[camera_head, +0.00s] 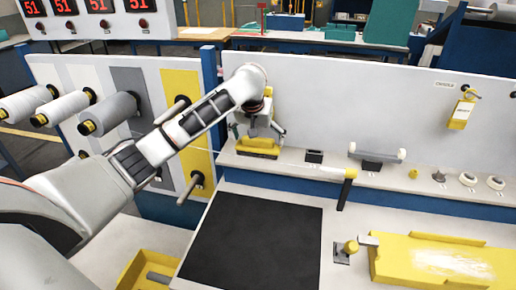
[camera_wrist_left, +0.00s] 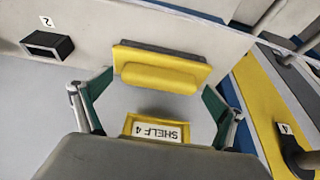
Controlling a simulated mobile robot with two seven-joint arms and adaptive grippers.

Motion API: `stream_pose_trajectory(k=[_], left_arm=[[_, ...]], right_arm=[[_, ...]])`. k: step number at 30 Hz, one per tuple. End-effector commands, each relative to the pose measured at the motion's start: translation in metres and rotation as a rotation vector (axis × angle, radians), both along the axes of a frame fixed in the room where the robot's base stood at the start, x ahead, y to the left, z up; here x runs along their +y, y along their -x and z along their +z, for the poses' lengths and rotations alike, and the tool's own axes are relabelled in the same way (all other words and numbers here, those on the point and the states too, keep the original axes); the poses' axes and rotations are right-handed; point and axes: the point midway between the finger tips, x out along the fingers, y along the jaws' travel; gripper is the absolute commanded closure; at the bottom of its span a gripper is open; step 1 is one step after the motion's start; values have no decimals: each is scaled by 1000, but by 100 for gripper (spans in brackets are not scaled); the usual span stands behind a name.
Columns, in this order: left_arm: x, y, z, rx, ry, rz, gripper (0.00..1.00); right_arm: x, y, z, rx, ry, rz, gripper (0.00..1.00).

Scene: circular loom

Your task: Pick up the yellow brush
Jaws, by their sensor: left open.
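The yellow brush (camera_head: 258,153) rests on the pale ledge against the light back panel in the head view. It has a yellow body and a dark edge. In the left wrist view the brush (camera_wrist_left: 158,73) lies tilted just ahead of my fingertips. My left gripper (camera_head: 262,132) reaches down over the brush, partly covering it. In the left wrist view the left gripper (camera_wrist_left: 157,92) is open, its green-padded fingers spread to either side with nothing held. I cannot tell whether a finger touches the brush. My right gripper is in neither view.
A black holder (camera_head: 314,156) and a white roller (camera_head: 377,153) stand right along the ledge. A black mat (camera_head: 255,240) lies below. Spools (camera_head: 110,112) stick out of the panel at left.

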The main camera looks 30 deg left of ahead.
Motion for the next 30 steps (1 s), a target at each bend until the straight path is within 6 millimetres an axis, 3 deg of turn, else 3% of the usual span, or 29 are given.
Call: stream_pose_trajectory(k=[5,11,23,30], left_arm=[[0,0,0,0,1,0,4],[0,0,0,0,0,0,50],[0,-1,4,-2,0,1,50],[0,-1,29,-5,1,0,50]], right_arm=[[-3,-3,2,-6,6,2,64],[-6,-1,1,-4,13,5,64],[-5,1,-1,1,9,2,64],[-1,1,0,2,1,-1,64]])
